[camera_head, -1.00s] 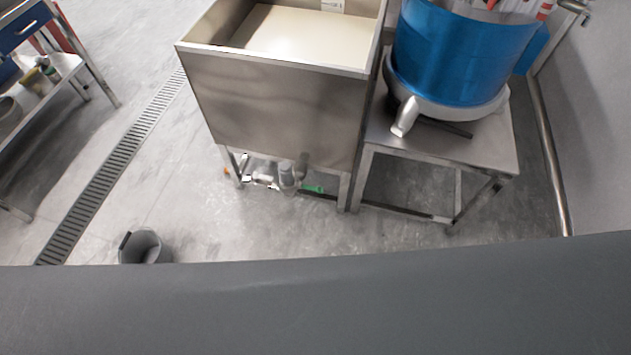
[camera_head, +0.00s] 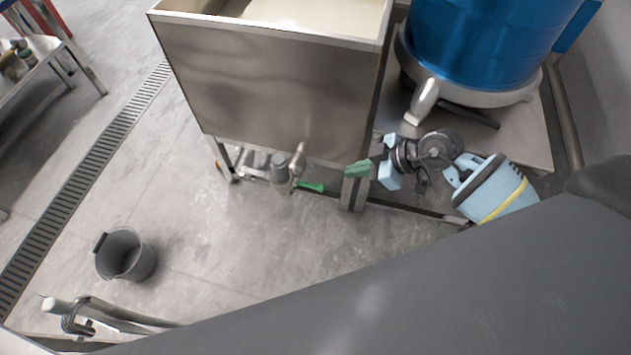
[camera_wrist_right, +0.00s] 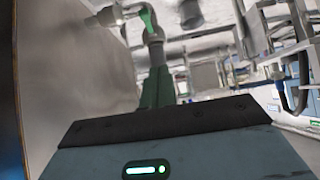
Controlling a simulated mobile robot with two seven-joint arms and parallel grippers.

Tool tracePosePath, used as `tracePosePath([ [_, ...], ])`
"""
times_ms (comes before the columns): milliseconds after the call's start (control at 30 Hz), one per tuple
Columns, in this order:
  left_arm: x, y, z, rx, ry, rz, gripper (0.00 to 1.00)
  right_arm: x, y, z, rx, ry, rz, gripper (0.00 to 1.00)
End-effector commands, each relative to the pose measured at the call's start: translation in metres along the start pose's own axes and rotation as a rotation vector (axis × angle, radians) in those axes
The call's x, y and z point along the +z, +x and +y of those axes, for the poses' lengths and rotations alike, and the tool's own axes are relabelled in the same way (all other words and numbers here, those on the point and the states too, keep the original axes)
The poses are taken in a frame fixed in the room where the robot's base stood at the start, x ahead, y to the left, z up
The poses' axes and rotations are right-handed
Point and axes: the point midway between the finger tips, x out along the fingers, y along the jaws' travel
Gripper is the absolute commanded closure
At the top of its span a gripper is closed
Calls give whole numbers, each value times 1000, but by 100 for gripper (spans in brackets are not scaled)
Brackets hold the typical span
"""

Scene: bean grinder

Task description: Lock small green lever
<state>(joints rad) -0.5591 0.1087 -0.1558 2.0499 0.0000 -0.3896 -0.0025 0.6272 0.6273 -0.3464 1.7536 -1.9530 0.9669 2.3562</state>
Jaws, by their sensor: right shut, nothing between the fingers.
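The small green lever (camera_head: 311,187) sits on the grey pipe fitting (camera_head: 281,172) under the front of the steel tank (camera_head: 270,85). It points to the right. My right gripper (camera_head: 357,170), with green fingertips, is to the right of the lever, in front of the tank's front right leg. It is shut and empty, and appears apart from the lever. In the right wrist view the green lever (camera_wrist_right: 148,20) shows just beyond my shut fingertips (camera_wrist_right: 156,75), beside the pipe (camera_wrist_right: 112,14). I cannot tell the exact gap. My left gripper is out of view.
A blue drum (camera_head: 480,45) on a low metal stand (camera_head: 535,130) is right of the tank. A dark bucket (camera_head: 125,255) stands on open floor at lower left. A floor drain grate (camera_head: 85,165) runs along the left.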

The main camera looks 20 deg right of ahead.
Motion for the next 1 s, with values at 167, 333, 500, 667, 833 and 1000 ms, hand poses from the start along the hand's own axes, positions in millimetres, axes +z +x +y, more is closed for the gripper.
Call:
tracePosePath([
  [167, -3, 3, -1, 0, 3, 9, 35, 6, -4, 15, 29, 19, -61, 100],
  [333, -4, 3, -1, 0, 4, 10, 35, 6, -2, 14, 28, 20, -60, 100],
  [500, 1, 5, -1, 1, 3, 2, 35, 7, 15, 14, 25, 22, -58, 100],
  [667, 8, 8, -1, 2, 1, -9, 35, 9, 44, 15, 26, 21, -56, 100],
  [833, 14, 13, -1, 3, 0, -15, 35, 11, 76, 15, 25, 21, -57, 100],
  [1000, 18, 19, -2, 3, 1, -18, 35, 18, 104, 16, 26, 22, -61, 100],
])
